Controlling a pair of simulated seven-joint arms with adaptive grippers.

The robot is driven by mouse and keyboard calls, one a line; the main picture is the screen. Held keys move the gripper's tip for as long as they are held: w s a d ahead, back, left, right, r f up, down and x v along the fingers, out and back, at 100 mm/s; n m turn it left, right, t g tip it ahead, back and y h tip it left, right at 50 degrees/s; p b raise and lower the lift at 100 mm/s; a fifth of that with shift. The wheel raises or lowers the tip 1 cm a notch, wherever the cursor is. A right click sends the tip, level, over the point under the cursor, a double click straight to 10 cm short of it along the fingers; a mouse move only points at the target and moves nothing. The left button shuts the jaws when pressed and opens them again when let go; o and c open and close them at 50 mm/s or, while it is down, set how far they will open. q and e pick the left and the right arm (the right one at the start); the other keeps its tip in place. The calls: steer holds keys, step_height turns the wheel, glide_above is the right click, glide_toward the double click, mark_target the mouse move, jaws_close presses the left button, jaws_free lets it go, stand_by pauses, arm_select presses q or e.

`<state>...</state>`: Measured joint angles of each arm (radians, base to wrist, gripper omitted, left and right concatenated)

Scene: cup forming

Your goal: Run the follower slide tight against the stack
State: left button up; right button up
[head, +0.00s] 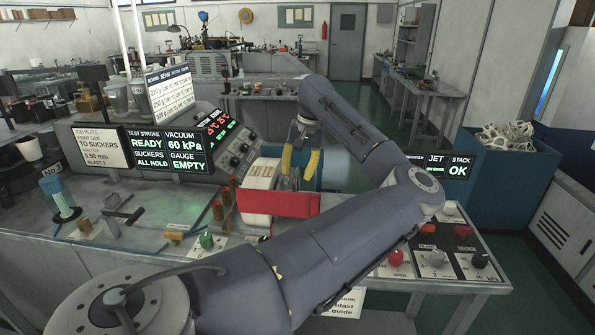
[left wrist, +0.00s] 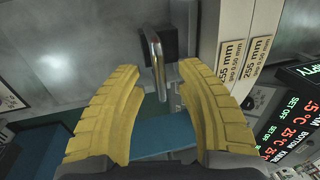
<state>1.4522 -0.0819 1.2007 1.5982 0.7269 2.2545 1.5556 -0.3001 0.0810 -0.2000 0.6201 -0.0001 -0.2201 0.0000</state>
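My left gripper (head: 297,172) hangs above the machine bench in the head view, with its two yellow fingers apart and nothing between the pads. In the left wrist view the fingers (left wrist: 158,80) frame a bright metal bar handle (left wrist: 155,52) on a dark block (left wrist: 163,42). The handle is ahead of the fingertips; contact is not visible. It may belong to the follower slide, but I cannot tell for sure. A white curved piece (head: 262,172) stands behind a red panel (head: 285,204) beside the gripper. I cannot make out the stack. My right gripper is out of view.
Display panels (head: 168,152) read READY, 60 kPa and gauge EMPTY; another (head: 440,166) reads stack OK. Knobs and buttons (head: 397,257) line the front right. Two 255 mm labels (left wrist: 229,59) sit right of the handle. A blue bin (head: 497,190) stands at right.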

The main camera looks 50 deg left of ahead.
arm_select(q)
jaws_close()
steer(key=shift+f, duration=0.1)
stand_by(0.4)
steer(key=shift+s+a, duration=0.2)
steer(key=shift+s, duration=0.1)
steer(key=c, duration=0.6)
jaws_free()
steer(key=shift+c, duration=0.2)
steer(key=o, duration=0.7)
steer(key=shift+w, duration=0.1)
steer(key=r, duration=0.4)
steer(key=w+d+r, duration=0.1)
steer(key=r, duration=0.7)
steer(key=shift+w+d, duration=0.25)
steer(key=shift+d, duration=0.05)
